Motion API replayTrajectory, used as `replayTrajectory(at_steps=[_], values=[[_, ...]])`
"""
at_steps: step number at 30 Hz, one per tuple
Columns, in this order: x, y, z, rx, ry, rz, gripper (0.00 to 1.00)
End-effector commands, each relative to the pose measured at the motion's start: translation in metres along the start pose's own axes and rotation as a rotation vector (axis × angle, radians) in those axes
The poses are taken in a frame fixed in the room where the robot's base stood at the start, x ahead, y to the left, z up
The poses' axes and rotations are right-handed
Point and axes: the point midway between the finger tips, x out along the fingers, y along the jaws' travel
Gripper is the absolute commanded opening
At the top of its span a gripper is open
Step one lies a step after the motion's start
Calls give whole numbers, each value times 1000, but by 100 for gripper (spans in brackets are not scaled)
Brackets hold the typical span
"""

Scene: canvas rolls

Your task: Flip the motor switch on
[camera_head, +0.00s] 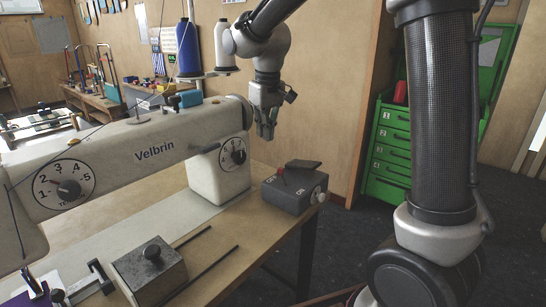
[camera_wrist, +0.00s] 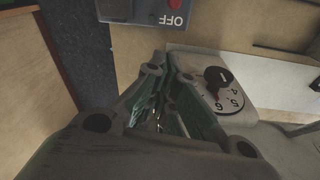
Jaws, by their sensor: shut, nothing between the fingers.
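The motor switch is a grey box (camera_head: 288,194) on the right end of the sewing table. Its face has a red button (camera_head: 281,171), OFF and ON lettering, and a dark flap on top. In the wrist view part of the switch box (camera_wrist: 118,11) shows at the top edge, with the red button (camera_wrist: 175,4) and OFF upside down; the rest is cut off. My gripper (camera_head: 266,134) points down above and behind the switch, to its left, apart from it. In the wrist view my gripper (camera_wrist: 168,72) is shut and empty.
A white Velbrin sewing machine (camera_head: 130,150) with dials fills the left. Thread spools (camera_head: 188,48) stand behind it. A metal block (camera_head: 150,272) sits at the table's front. A green drawer cabinet (camera_head: 388,150) stands at right. Dark floor is open between table and cabinet.

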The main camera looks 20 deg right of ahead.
Motion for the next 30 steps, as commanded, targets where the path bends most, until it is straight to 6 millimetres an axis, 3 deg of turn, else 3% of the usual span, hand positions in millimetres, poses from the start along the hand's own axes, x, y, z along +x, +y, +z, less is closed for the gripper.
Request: replayTrajectory(at_steps=[14,20,27,30], values=[[4,1,-2,-3,5,2,0],[35,1,-1,-3,2,1,0],[88,1,-2,-3,2,1,0],[99,1,2,-3,7,2,0]])
